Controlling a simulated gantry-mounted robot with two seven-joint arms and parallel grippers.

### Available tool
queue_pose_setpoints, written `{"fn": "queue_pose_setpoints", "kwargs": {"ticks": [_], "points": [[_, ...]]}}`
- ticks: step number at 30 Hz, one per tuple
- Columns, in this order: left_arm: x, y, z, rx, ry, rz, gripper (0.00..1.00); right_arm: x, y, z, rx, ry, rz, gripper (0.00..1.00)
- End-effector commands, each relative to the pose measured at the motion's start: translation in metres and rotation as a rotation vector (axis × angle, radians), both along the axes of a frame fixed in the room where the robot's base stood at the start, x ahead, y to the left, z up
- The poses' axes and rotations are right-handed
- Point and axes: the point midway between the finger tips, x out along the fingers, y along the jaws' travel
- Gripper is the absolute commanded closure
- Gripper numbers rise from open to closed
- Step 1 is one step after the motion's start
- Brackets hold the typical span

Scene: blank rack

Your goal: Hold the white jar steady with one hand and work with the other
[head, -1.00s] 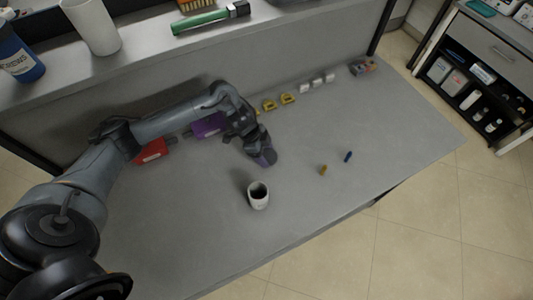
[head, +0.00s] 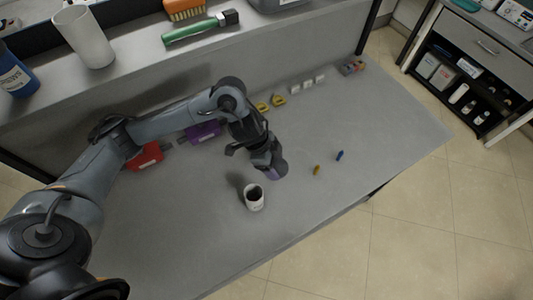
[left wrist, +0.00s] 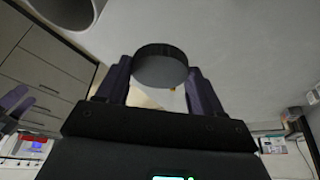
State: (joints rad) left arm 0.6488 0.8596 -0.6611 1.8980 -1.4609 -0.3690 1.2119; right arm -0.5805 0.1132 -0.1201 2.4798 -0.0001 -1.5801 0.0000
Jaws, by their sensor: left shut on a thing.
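The white jar (head: 256,204) stands upright on the grey bench, its dark mouth open upward. In the left wrist view, a pale curved rim at the top left seems to be the jar (left wrist: 94,22). My left gripper (head: 274,172) is above the bench, right of and slightly behind the jar, apart from it. In the left wrist view its purple fingers are shut on a dark round lid-like piece (left wrist: 161,66). This piece is hard to see in the head view. A purple finger-like shape (left wrist: 14,104) at the left wrist view's edge may be my right gripper; its state is unclear.
A yellow peg (head: 317,170) and a blue peg (head: 339,155) stand right of my left gripper. A red bin (head: 146,156), a purple bin (head: 205,131) and yellow pieces (head: 278,100) line the bench's back. The front right of the bench is clear.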

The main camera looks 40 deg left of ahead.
Motion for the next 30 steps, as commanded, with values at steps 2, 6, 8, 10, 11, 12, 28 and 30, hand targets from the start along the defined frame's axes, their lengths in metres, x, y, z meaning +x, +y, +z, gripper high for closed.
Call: {"fn": "queue_pose_setpoints", "kwargs": {"ticks": [2, 6, 8, 10, 11, 12, 28, 30], "points": [[-0.002, -0.008, 0.007, 0.001, -0.002, -0.002, 0.61, 0.000, 0.000, 0.005, -0.002, 0.000, 0.002, 0.11], [-0.006, -0.016, 0.011, 0.001, 0.000, -0.001, 0.61, 0.000, -0.002, 0.006, -0.007, 0.000, 0.005, 0.11], [-0.006, -0.018, 0.012, 0.001, 0.000, -0.002, 0.61, 0.000, -0.002, 0.007, -0.009, 0.000, 0.006, 0.11], [-0.007, -0.020, 0.012, 0.000, 0.000, -0.001, 0.61, 0.000, -0.003, 0.007, -0.012, -0.001, 0.008, 0.11], [-0.007, -0.020, 0.012, 0.000, 0.000, -0.001, 0.61, 0.000, -0.003, 0.007, -0.012, -0.001, 0.008, 0.11], [-0.007, -0.020, 0.012, 0.000, 0.000, 0.000, 0.61, 0.000, -0.003, 0.007, -0.012, -0.001, 0.009, 0.11], [0.001, -0.024, 0.020, 0.000, -0.001, -0.005, 0.61, 0.001, -0.001, 0.007, -0.004, -0.003, 0.002, 0.10], [0.006, -0.027, 0.025, 0.000, -0.004, -0.006, 0.61, 0.001, -0.001, 0.007, -0.005, -0.003, 0.003, 0.10]]}}
